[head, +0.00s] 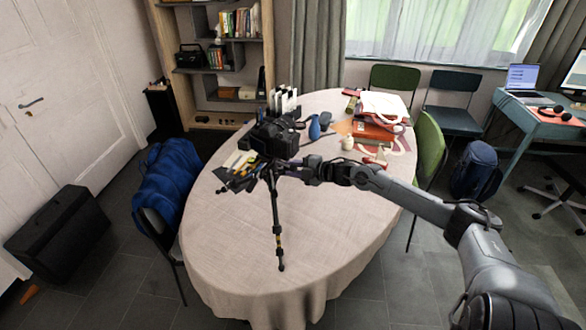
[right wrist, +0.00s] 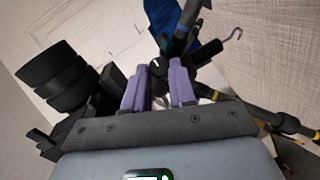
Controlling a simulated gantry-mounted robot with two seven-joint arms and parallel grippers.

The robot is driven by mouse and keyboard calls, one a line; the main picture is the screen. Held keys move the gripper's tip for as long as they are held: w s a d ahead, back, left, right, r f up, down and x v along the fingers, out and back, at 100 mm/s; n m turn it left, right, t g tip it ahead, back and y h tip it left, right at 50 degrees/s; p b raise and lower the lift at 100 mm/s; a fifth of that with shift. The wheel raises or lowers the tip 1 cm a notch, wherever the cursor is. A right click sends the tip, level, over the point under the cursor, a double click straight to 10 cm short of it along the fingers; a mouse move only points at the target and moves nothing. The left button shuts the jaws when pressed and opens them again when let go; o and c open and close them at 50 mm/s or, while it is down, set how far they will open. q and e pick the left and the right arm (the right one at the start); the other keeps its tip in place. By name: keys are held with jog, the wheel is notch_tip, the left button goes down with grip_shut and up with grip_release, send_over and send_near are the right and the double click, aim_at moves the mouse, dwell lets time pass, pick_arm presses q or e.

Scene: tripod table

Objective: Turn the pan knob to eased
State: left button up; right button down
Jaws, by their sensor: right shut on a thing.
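A black camera (head: 272,138) sits on a tripod (head: 277,215) that stands on the oval table. In the right wrist view the camera's ribbed lens (right wrist: 58,78) is at the left. The pan knob (right wrist: 158,68) is a small dark knob with a white mark, at the tips of the purple fingers. My right gripper (right wrist: 160,84) is shut on the knob; its arm reaches in from the right in the head view, to just below the camera. The fingers hide part of the knob. My left gripper is not in view.
The cloth-covered table (head: 235,270) is bare at the front. A tripod leg (right wrist: 270,118) runs at the right in the wrist view.

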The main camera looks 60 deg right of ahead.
jog(key=shift+f+n+t+b, duration=0.25)
jog(key=shift+n+t+b, duration=0.8)
jog(key=shift+b, duration=0.25)
jog(key=shift+f+n+t+b, duration=0.25)
jog(key=shift+n+t+b, duration=0.8)
jog(key=shift+b, duration=0.25)
jog(key=shift+f+n+t+b, duration=0.25)
jog(key=shift+n+t+b, duration=0.8)
jog(key=shift+b, duration=0.25)
jog(key=c, duration=0.9)
grip_release()
